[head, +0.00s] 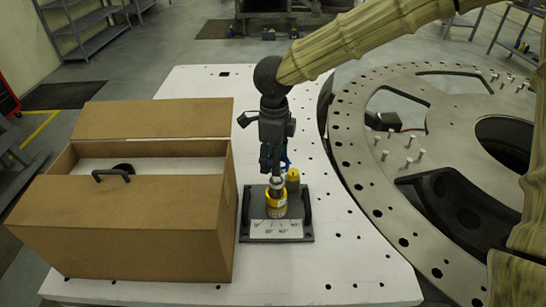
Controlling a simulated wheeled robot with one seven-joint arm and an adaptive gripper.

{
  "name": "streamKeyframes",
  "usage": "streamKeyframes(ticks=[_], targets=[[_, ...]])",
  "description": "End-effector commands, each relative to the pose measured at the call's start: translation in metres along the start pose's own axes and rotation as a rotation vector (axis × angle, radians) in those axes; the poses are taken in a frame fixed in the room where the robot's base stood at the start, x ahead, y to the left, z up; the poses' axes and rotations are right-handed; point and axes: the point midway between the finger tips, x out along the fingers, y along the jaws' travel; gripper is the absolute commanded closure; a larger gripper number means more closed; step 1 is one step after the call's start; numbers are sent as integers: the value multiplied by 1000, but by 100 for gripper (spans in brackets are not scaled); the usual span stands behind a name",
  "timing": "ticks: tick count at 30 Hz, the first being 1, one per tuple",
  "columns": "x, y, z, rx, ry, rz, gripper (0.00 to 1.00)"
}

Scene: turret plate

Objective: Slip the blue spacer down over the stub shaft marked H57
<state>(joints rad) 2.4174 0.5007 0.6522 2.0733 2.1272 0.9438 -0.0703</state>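My gripper (271,160) points down over the dark base plate (246,222) on the white table. Its fingertips are just above a metal shaft top (277,183). I cannot tell whether it is open or shut on something. A small blue patch, perhaps the blue spacer (285,160), shows at the right of the fingers, partly hidden by them. I cannot tell if it is held. A yellow ring (276,207) is around the front shaft. A second yellow piece (292,177) stands behind it to the right. The white label card (276,230) is too small to read surely, so H57 cannot be picked out.
An open cardboard box (125,235) stands left of the base plate; a dark handle-like thing (111,174) shows at its opening. A large metal ring plate (372,190) with holes and bolts lies at the right. The table front right (345,265) is clear.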

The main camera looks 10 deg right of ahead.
Motion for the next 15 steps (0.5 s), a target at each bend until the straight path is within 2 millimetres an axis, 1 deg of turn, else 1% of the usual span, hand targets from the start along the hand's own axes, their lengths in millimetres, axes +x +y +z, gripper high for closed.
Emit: streamKeyframes(ticks=[1, 15], targets=[[3, 0, 0, 0, 0, -1, 72], [19, 0, 0, -1, 0, -1, 72]])
